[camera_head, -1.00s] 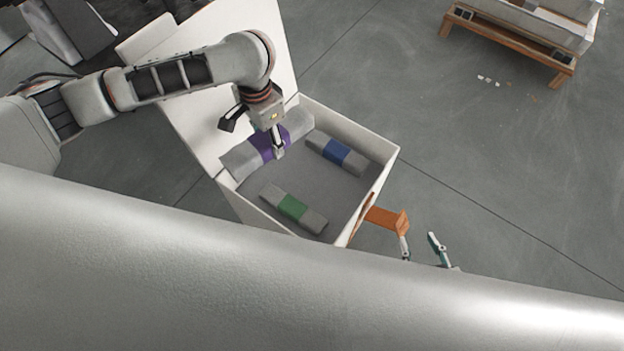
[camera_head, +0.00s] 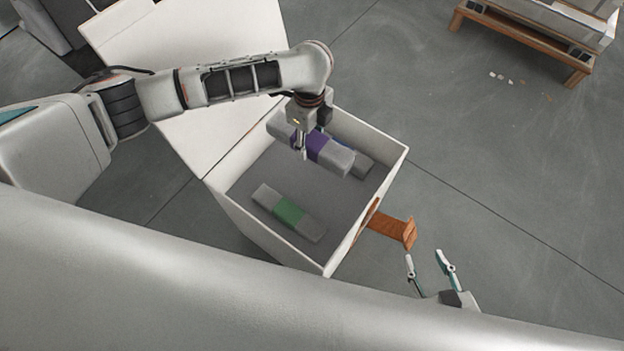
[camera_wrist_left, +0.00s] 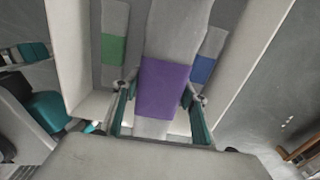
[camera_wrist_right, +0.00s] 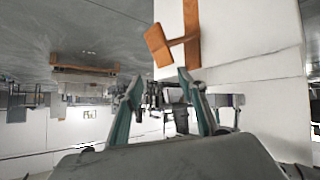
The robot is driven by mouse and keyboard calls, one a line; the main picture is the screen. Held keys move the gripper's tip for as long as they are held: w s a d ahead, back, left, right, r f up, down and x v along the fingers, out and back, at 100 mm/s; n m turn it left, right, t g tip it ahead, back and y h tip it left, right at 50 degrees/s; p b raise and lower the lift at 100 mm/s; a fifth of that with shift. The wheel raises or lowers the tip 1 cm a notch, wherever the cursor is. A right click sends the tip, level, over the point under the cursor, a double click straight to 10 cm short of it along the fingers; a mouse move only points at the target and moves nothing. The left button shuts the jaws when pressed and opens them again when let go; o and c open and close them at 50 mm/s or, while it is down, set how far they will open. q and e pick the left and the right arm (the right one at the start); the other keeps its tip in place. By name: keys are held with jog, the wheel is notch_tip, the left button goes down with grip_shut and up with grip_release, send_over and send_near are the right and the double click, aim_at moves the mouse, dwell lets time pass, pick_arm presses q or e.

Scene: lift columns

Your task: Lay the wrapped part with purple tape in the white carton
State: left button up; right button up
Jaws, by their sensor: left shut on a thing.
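The wrapped part with purple tape (camera_head: 340,159) is a long grey bundle with a purple band. My left gripper (camera_head: 313,138) is shut on it around the band, and the part hangs over the far right side of the white carton (camera_head: 240,222). The left wrist view shows the purple band (camera_wrist_left: 163,88) between the two fingers (camera_wrist_left: 160,105). The part overlaps a blue-taped part (camera_head: 358,161) in the carton, mostly hiding it; I cannot tell whether they touch. My right gripper (camera_head: 425,258) is open and empty, outside the carton's right side.
A green-taped part (camera_head: 288,209) lies on the carton floor at the near left. A white flap (camera_head: 190,60) stands open on the far left side. A wooden bench (camera_head: 520,40) stands far right.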

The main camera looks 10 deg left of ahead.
pick_arm(q)
notch_tip(320, 180, down, 7)
jog(key=b, duration=0.6)
send_over(311, 182)
notch_tip(311, 182, down, 8)
jog(key=shift+s+f, duration=0.1)
jog(key=shift+s, duration=0.05)
jog(key=shift+w+f+b, duration=0.25)
jog(key=shift+f+b, duration=0.2)
notch_tip(311, 182, down, 4)
jog(key=shift+s+f+b, duration=0.15)
jog(key=shift+f+b, duration=0.05)
jog(key=shift+b, duration=0.8)
grip_shut()
jog(key=shift+w+r, duration=0.2)
jog(key=shift+r, duration=0.1)
jog(key=shift+f, duration=0.2)
jog(key=o, duration=1.6)
grip_release()
jog(key=shift+s, duration=0.1)
pick_arm(e)
jog(key=w+a+r+m+t+y, duration=0.1)
jog(key=w+a+r, duration=0.1)
jog(key=a, duration=0.4)
jog(key=shift+w+r+y, duration=0.15)
jog(key=shift+r+y, duration=0.05)
jog(key=shift+y, duration=0.2)
